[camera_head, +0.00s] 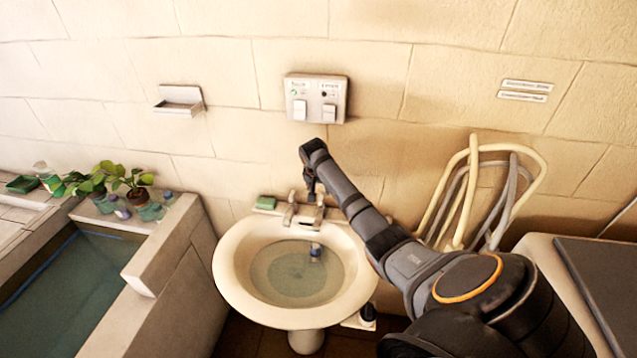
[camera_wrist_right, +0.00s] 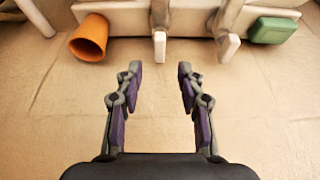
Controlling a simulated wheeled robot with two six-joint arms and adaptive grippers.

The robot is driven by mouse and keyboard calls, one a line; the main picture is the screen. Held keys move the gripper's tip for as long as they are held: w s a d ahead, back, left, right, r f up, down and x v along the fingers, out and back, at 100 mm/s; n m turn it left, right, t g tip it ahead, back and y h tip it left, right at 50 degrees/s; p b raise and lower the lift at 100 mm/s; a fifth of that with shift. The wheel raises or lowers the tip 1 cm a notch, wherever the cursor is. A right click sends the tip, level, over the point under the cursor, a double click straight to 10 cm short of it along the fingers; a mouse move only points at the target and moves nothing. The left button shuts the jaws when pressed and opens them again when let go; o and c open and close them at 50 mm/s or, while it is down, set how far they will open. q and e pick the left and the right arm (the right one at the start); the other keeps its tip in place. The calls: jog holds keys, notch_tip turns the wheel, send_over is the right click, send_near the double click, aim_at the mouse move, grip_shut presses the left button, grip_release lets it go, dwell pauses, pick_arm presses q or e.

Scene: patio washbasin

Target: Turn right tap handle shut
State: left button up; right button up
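The right tap handle (camera_head: 319,212) is a pale lever at the back rim of the white washbasin (camera_head: 228,272). In the right wrist view, which is turned around, it is the middle lever (camera_wrist_right: 160,48). The left tap handle (camera_head: 289,212) stands beside it and also shows in the wrist view (camera_wrist_right: 229,47). My right gripper (camera_head: 312,188) is above the right tap handle. In the wrist view its two fingers (camera_wrist_right: 158,75) are apart and empty, with the right handle's end just beyond the gap between them. My left gripper is not in view.
A green soap bar (camera_head: 265,202) lies at the rim's left. An orange cup (camera_wrist_right: 88,38) shows only in the wrist view. Water and a small bluish thing (camera_head: 315,252) are in the basin. A switch box (camera_head: 316,97) is on the wall. Hoses (camera_head: 458,200) hang to the right.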

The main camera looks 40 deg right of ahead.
jog(key=v, duration=0.5)
dwell(0.4)
